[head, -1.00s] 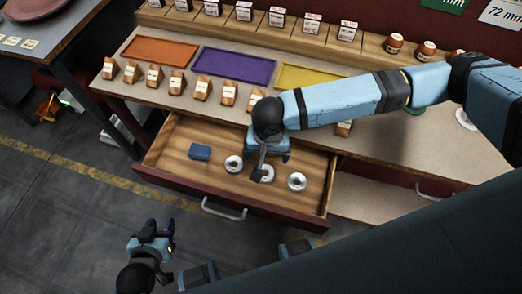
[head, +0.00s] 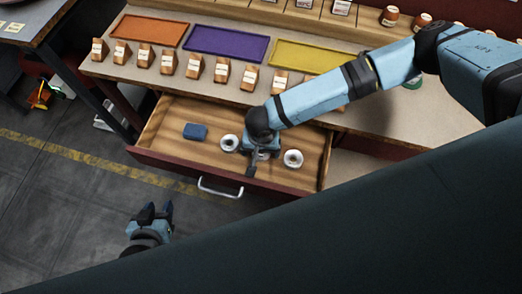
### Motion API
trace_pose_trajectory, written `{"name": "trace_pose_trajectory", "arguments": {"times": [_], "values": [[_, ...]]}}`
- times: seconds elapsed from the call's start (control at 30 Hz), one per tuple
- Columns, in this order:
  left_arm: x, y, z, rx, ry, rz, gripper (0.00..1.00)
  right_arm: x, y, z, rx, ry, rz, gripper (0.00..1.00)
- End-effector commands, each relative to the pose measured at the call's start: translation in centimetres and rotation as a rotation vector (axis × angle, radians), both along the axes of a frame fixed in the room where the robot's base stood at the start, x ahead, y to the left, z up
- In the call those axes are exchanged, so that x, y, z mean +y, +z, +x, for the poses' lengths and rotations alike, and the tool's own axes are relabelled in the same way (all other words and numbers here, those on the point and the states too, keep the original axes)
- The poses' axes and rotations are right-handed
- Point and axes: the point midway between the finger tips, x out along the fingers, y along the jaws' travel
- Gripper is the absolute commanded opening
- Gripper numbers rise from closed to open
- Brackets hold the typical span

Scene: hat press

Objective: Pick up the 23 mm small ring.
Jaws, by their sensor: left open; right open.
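Three silvery rings lie in the open wooden drawer (head: 172,125): a left ring (head: 229,143), a middle one mostly hidden by my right gripper, and a right ring (head: 293,158). I cannot read sizes, so I cannot tell which is the 23 mm small ring. My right gripper (head: 254,166) is open and points down over the middle ring. Whether its fingers touch or surround that ring is hidden. My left gripper (head: 156,209) is open and empty, in front of the drawer and apart from it.
A blue block (head: 195,131) lies at the left in the drawer. On the bench above are an orange tray (head: 152,31), a purple tray (head: 228,43), a yellow tray (head: 310,57) and a row of labelled wooden blocks. The drawer handle (head: 220,190) sticks out in front.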

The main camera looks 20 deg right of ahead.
Motion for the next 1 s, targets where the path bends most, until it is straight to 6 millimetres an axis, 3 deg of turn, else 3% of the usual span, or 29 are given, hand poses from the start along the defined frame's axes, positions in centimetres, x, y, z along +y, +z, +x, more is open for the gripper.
{"name": "trace_pose_trajectory", "arguments": {"times": [0.1,0.33,0.5,0.6,1.0], "values": [[-0.01,-0.14,-0.01,0.002,0.0,0.0,0.43,0.02,-0.92,0.01,0.0,0.0,0.001,0.9],[-0.02,-0.09,0.0,0.003,0.001,-0.001,0.43,-0.01,-1.0,-0.01,0.0,0.0,0.001,0.9],[-0.04,-0.08,0.01,0.003,0.002,-0.002,0.43,-0.02,-1.0,-0.01,0.0,0.0,0.001,0.51],[-0.06,-0.06,0.03,0.003,0.002,-0.003,0.43,-0.02,-1.0,-0.02,0.0,0.0,0.0,0.33],[-0.09,0.14,0.11,0.001,0.004,-0.003,0.43,-0.04,-0.15,-0.02,0.0,0.0,0.001,0.33]]}}
